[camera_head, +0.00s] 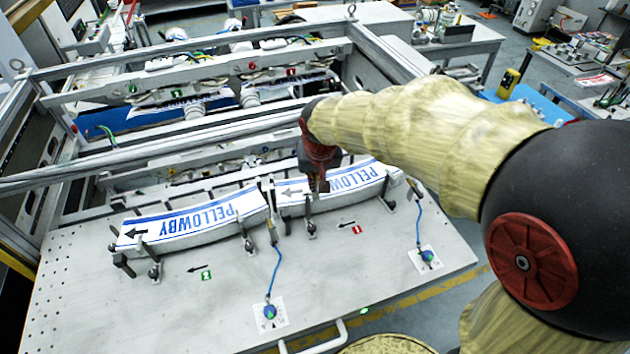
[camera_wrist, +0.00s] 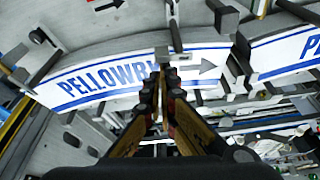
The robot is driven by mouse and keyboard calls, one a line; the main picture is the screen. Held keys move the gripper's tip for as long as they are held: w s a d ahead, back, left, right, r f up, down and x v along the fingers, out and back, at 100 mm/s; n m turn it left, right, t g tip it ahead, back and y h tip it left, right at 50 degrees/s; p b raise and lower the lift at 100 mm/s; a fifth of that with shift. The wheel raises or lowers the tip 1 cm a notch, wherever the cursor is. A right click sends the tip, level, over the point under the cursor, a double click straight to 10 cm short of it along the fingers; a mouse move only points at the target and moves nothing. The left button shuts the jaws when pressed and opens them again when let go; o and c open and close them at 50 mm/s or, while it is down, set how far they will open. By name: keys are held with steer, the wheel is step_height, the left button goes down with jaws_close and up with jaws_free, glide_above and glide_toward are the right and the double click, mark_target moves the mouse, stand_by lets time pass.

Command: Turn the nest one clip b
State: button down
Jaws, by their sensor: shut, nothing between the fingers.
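Nest one, with the red tag 1 (camera_head: 357,230), is the right of two curved nests and holds a white-and-blue PELLOWBY label (camera_head: 350,181); the label also shows in the wrist view (camera_wrist: 100,82). A small dark clip (camera_head: 311,229) stands at the left end of its front edge, and another clip (camera_head: 387,196) at its right end. No letters can be read, so I cannot tell which is clip b. My gripper (camera_head: 319,188) is shut and empty over the label's left end, near the left clip. In the wrist view its fingertips (camera_wrist: 165,82) point at a grey upright post (camera_wrist: 174,35); contact cannot be told.
Nest two, with a green tag 2 (camera_head: 206,275), holds a second label (camera_head: 190,222) on the left, with its own clips (camera_head: 154,270). Blue cords run to round fittings (camera_head: 269,312) and (camera_head: 427,256) on the plate. A metal frame crosses behind. The plate's front is mostly clear.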

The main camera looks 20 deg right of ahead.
steer(key=shift+s+d+m+h+b, duration=0.15)
steer(key=shift+m+h+b, duration=0.15)
steer(key=shift+m+b, duration=0.3)
steer(key=m+b, duration=0.1)
steer(key=s+m+h+b, duration=0.1)
steer(key=m+b, duration=0.1)
steer(key=shift+d+f+g, duration=0.1)
steer(key=shift+f+g, duration=0.05)
steer(key=shift+g, duration=0.15)
steer(key=s+m+g+b, duration=0.1)
steer(key=m, duration=0.3)
steer(key=s+m+g+h+b, duration=0.1)
steer(key=m+b, duration=0.1)
steer(key=m, duration=0.2)
steer(key=s+a+m+g+b, duration=0.1)
steer(key=m+b, duration=0.1)
steer(key=m, duration=0.1)
steer(key=shift+s+a+m+h, duration=0.1)
steer(key=shift+s+m+h, duration=0.1)
steer(key=shift+m+h, duration=0.15)
stand_by(0.3)
steer(key=shift+a, duration=0.1)
